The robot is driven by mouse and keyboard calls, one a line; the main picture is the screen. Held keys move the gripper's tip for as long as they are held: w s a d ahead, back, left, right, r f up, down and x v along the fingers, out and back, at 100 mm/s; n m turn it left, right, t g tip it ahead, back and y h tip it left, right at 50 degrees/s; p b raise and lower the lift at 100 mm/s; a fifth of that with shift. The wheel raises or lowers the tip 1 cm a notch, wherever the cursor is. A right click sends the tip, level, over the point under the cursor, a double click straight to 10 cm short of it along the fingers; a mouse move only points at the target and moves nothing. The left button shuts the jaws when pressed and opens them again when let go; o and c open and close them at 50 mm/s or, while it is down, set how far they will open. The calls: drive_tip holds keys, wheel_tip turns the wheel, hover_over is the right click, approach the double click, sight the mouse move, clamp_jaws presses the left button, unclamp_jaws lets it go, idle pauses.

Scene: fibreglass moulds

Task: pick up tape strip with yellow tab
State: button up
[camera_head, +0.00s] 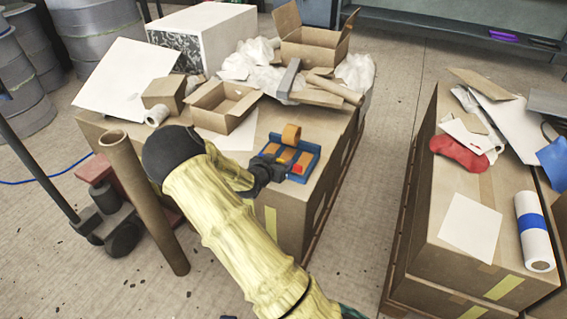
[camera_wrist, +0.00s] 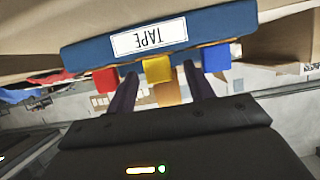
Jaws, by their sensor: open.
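A blue tape dispenser (camera_head: 312,152) sits on the cardboard-covered stack, with an orange-brown roll (camera_head: 291,134) standing at it. In the wrist view the dispenser (camera_wrist: 215,25) carries an upside-down "TAPE" label. A red tab (camera_wrist: 105,80), a yellow tab (camera_wrist: 156,69) and a blue tab (camera_wrist: 216,57) show along its edge. My gripper (camera_wrist: 160,76) is open. Its two dark fingers point at the dispenser, one on each side of the yellow tab's line. I cannot tell how deep the tab lies between them. In the head view my gripper (camera_head: 268,172) is at the dispenser's near left side, hiding part of it.
Open cardboard boxes (camera_head: 224,105) and crumpled white wrapping (camera_head: 262,60) crowd the stack behind the dispenser. A cardboard tube (camera_head: 145,205) leans left of my arm.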

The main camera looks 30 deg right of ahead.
drive_tip(key=shift+x, duration=0.8)
drive_tip(key=shift+s+a, duration=0.1)
drive_tip(key=shift+a, duration=0.05)
drive_tip(key=shift+c, duration=0.2)
drive_tip(key=c, duration=1)
